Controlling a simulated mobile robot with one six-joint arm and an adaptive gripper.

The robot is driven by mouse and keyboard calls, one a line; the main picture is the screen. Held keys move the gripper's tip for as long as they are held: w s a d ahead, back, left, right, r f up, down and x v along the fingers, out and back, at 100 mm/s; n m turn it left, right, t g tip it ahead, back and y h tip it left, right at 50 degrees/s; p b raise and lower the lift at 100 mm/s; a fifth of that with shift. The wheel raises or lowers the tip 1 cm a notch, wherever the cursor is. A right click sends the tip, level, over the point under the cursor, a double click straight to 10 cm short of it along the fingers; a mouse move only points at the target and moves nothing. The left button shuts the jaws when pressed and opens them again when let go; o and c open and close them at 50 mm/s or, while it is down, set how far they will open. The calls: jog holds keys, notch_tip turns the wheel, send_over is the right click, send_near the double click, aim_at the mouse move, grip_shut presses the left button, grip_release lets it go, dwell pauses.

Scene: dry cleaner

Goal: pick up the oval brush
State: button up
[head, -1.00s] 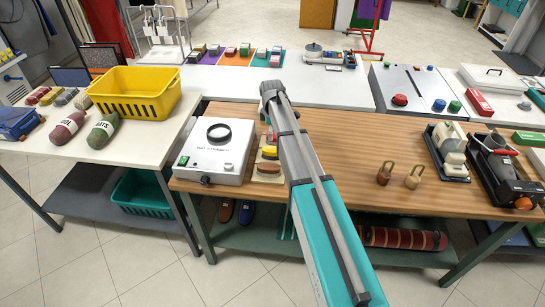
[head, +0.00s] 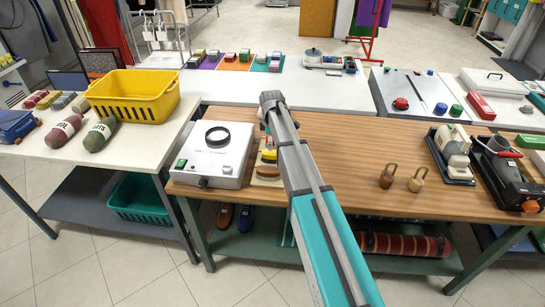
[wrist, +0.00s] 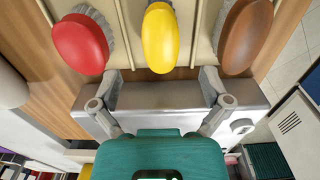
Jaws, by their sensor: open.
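Three brushes with rounded, oval-looking backs lie side by side on a beige rack: a red brush (wrist: 82,42), a yellow brush (wrist: 160,36) and a brown brush (wrist: 244,34). I cannot tell from shape alone which one is the oval brush. In the head view the yellow brush (head: 269,155) and brown brush (head: 267,172) show left of my arm, on the wooden table. My gripper (wrist: 158,86) is open and empty. Its fingers are spread, with the yellow brush ahead between them, apart from it. In the head view my arm hides most of the gripper.
A white box with a black ring (head: 216,150) stands just left of the brushes on the wooden table (head: 340,150). Two small wooden-handled items (head: 418,178) and a cream machine (head: 452,150) stand to the right. A yellow basket (head: 132,98) is at the left. The middle of the wooden table is clear.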

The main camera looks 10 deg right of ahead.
aim_at(272, 152)
jog(key=shift+f, duration=0.15)
jog(key=shift+s+d+f+b, duration=0.1)
jog(key=shift+s+f+b, duration=0.05)
jog(key=shift+f+b, duration=2.4)
jog(key=shift+r, duration=0.1)
jog(key=c, duration=1.3)
jog(key=shift+r, duration=0.1)
